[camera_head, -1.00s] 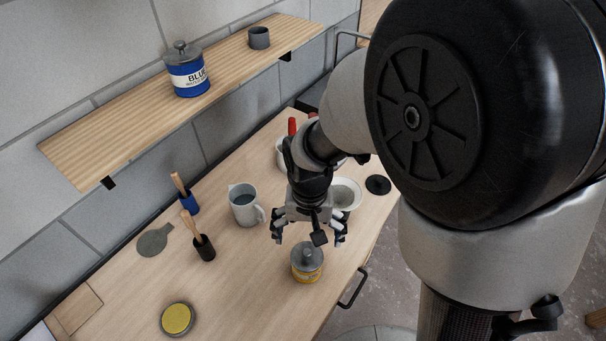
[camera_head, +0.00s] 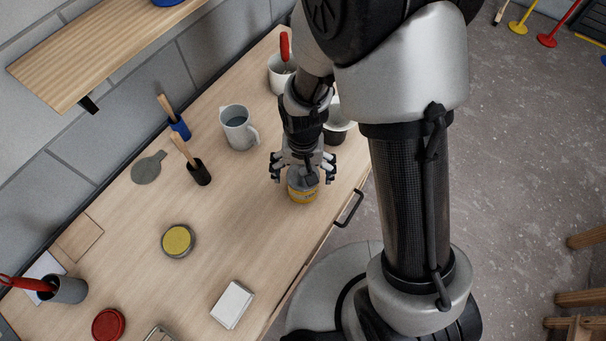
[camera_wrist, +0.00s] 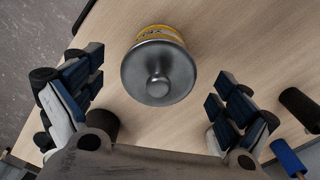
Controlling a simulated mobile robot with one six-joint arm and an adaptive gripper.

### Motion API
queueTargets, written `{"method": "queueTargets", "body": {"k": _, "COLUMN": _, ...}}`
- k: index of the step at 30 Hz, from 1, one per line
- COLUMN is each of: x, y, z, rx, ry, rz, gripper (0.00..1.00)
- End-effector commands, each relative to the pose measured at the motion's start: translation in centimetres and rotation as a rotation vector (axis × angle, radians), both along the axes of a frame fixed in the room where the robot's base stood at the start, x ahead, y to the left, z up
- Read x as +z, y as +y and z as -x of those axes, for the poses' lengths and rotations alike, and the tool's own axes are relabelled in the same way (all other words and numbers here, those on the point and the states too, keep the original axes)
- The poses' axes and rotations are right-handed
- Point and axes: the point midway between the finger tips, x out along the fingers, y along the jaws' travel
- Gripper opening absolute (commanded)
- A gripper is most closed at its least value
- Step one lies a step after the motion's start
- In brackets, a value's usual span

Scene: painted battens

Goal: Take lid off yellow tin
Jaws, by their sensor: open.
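The yellow tin (camera_head: 303,195) stands upright on the wooden worktop near its front edge. Its grey metal lid (camera_wrist: 158,72) with a round knob is on it in the wrist view, and the yellow side of the tin (camera_wrist: 160,31) shows behind the lid. My gripper (camera_head: 303,177) is open just above the tin, partly hiding the lid in the head view. In the wrist view my gripper's fingers (camera_wrist: 155,95) are spread wide, one to each side of the lid, with nothing between them touching it.
A grey jug (camera_head: 238,130), a black-headed brush (camera_head: 199,172) and a blue-headed brush (camera_head: 180,129) stand to the left. A round tin with a yellow top (camera_head: 178,240) and a white block (camera_head: 232,304) lie nearer. A white pot (camera_head: 280,75) stands behind.

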Motion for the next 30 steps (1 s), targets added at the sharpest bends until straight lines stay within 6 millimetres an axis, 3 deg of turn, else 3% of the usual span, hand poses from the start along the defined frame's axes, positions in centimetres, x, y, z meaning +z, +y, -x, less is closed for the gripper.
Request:
{"method": "queueTargets", "body": {"k": 4, "x": 0.06, "y": 0.00, "z": 0.00, "rx": 0.000, "ry": 0.000, "rz": 0.000, "gripper": 0.95}}
{"method": "queueTargets", "body": {"k": 30, "x": 0.02, "y": 0.01, "z": 0.05, "rx": 0.000, "ry": 0.001, "rz": 0.000, "gripper": 0.37}}
